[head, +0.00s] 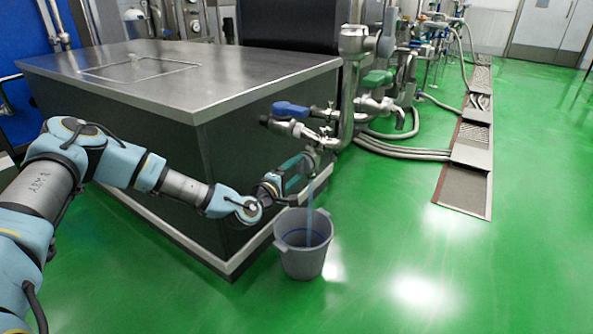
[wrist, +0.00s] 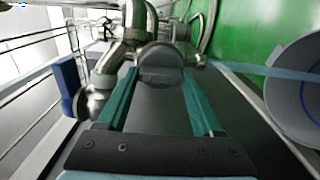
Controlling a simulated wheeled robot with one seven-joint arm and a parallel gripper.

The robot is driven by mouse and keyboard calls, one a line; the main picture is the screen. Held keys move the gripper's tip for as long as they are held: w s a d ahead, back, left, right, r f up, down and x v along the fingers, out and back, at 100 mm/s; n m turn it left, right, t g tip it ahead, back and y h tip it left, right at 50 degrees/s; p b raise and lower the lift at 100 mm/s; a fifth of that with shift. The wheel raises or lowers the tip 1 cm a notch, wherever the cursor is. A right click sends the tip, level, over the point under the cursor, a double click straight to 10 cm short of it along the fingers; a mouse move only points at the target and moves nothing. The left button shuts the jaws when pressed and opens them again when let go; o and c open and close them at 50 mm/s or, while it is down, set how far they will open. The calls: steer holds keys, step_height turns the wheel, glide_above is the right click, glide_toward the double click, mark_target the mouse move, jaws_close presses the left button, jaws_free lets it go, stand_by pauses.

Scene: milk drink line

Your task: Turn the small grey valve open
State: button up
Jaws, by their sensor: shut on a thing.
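The small grey valve (wrist: 161,62) shows in the wrist view as a rounded dark-grey knob on a metal pipe. My gripper (wrist: 160,78) has its two teal fingers on either side of the knob and is shut on it. In the head view my gripper (head: 299,168) is at the low end of the pipework, beside the steel-topped block; the knob is hard to make out there. A pale blue stream (head: 310,222) runs from just below the gripper down into a grey bucket (head: 303,262). The stream also shows in the wrist view (wrist: 262,72).
A blue-handled valve (head: 291,109) sits just above my gripper, and a green-handled valve (head: 377,78) is further right. The steel-topped block (head: 190,85) stands close behind my arm. Hoses (head: 405,153) lie on the floor at the right.

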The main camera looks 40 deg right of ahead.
steer(key=o, duration=1.3)
steer(key=p+v, duration=0.1)
steer(key=v, duration=0.9)
steer(key=shift+a+p, duration=0.3)
steer(key=shift+a, duration=0.05)
